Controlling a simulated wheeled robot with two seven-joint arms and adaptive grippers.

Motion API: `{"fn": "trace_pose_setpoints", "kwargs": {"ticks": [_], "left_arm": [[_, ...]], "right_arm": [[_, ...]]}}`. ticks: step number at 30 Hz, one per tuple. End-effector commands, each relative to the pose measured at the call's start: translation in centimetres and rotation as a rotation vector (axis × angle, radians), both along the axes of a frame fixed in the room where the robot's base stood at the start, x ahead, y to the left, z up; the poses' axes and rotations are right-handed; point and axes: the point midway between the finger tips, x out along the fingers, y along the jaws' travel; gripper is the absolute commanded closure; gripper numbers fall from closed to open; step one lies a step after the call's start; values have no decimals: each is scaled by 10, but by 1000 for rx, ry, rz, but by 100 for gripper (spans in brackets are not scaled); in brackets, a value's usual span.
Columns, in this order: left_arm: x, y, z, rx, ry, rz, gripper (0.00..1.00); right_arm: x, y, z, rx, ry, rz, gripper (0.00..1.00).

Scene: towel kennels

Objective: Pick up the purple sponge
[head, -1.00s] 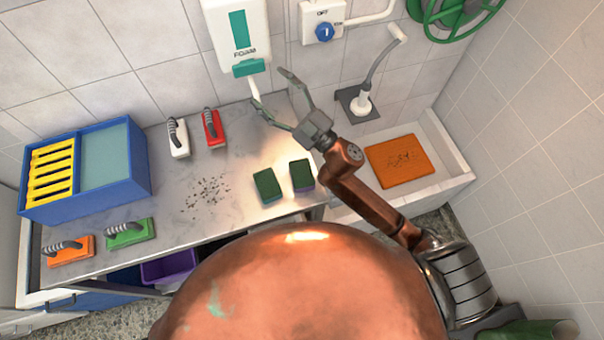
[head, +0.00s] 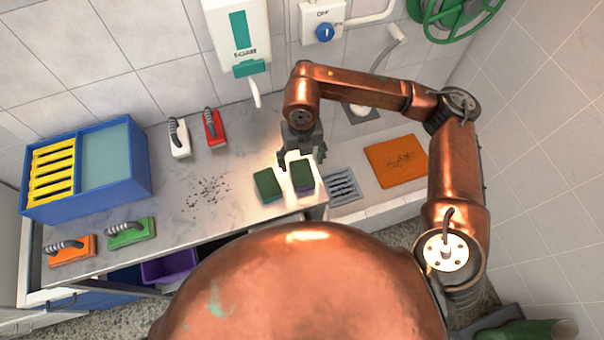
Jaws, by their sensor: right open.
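Two sponges with dark green scrubbing tops lie side by side near the right front edge of the metal counter. The right one (head: 303,177) shows a thin purple-looking side under its green top, so it appears to be the purple sponge. The left one (head: 267,186) lies just beside it with a small gap. My right gripper (head: 302,161) is open and empty, pointing down over the far end of the right sponge. Its fingers overlap that sponge's far edge in the head view; I cannot tell whether they touch it. My left gripper is not in view.
The metal counter (head: 240,165) has dark crumbs in its middle. A sink with an orange mat (head: 395,162) is right; a dispenser (head: 235,35) hangs behind.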

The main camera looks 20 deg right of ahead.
Motion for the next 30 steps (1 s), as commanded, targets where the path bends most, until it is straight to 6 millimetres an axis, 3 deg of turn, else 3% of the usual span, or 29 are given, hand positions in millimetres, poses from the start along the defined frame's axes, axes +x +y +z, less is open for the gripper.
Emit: {"fn": "trace_pose_setpoints", "kwargs": {"ticks": [11,18,26,30], "left_arm": [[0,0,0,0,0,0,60],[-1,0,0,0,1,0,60],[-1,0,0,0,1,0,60],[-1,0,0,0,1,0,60]], "right_arm": [[-3,0,-37,-1,4,0,33],[-4,1,-70,-1,4,1,33],[-4,1,-74,0,3,2,33],[-4,1,-74,0,3,2,43]]}}
